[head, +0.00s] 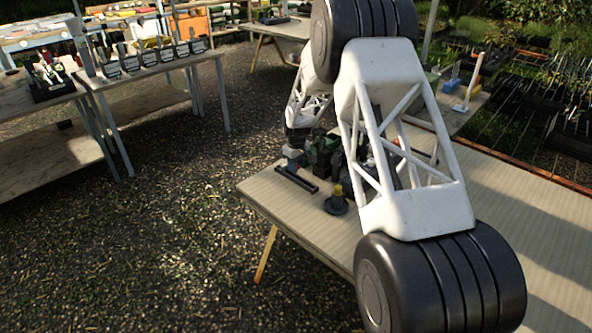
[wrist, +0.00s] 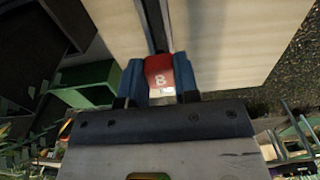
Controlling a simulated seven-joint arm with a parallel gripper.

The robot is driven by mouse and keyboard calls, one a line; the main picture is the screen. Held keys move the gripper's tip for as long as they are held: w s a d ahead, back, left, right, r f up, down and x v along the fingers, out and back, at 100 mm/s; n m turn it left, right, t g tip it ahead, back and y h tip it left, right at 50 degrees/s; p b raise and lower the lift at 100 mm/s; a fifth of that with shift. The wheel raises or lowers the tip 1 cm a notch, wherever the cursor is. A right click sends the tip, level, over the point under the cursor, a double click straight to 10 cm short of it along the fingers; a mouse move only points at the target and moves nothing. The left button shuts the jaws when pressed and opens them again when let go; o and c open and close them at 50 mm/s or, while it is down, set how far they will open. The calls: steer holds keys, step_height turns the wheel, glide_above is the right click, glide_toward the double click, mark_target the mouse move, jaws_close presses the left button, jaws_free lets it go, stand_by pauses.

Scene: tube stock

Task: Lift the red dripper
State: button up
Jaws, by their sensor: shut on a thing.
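The red dripper (wrist: 159,71) shows in the wrist view as a red block with a white mark like an "8". It sits between the blue fingers of my gripper (wrist: 160,80), which is shut on it. In the head view my gripper (head: 292,154) is small and low over the left part of the near table, just above a dark bar. The red dripper is hard to make out there. I cannot tell whether the dripper touches what is below it.
The dark bar (head: 296,179) lies near the table's (head: 262,189) left edge. A dark round-based piece with a yellow top (head: 337,199) stands to its right. A green container (wrist: 95,82) is left of the fingers in the wrist view. My arm hides much of the table.

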steer(key=s+d, duration=0.1)
steer(key=s, duration=0.9)
steer(key=s+d+r, duration=0.1)
steer(key=s, duration=0.4)
steer(key=shift+s+d, duration=0.2)
steer(key=shift+d, duration=0.15)
steer(key=shift+r, duration=0.1)
